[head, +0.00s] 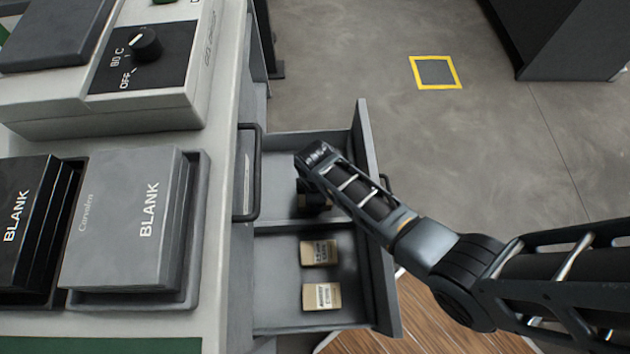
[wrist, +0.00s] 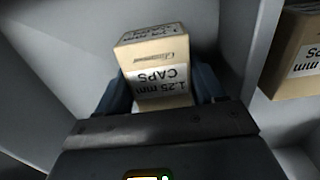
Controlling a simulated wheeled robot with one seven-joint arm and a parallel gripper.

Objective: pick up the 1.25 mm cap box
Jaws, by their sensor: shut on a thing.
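The 1.25 mm cap box (wrist: 158,75) is a small tan carton with a white label reading "1.25 mm CAPS", upside down in the wrist view. My gripper (wrist: 160,100) is shut on it, with a finger on each side of the box. In the head view my gripper (head: 312,195) reaches down into the far compartment of the open drawer (head: 290,318), and my wrist hides most of the box there. I cannot tell whether the box touches the drawer floor.
Two other tan boxes, one (head: 319,252) behind the other (head: 322,297), sit in the near compartment, past a divider. The drawer's front panel (head: 377,240) stands to the right. The grey bench with a dial unit (head: 145,75) and BLANK boxes (head: 125,220) is at left.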

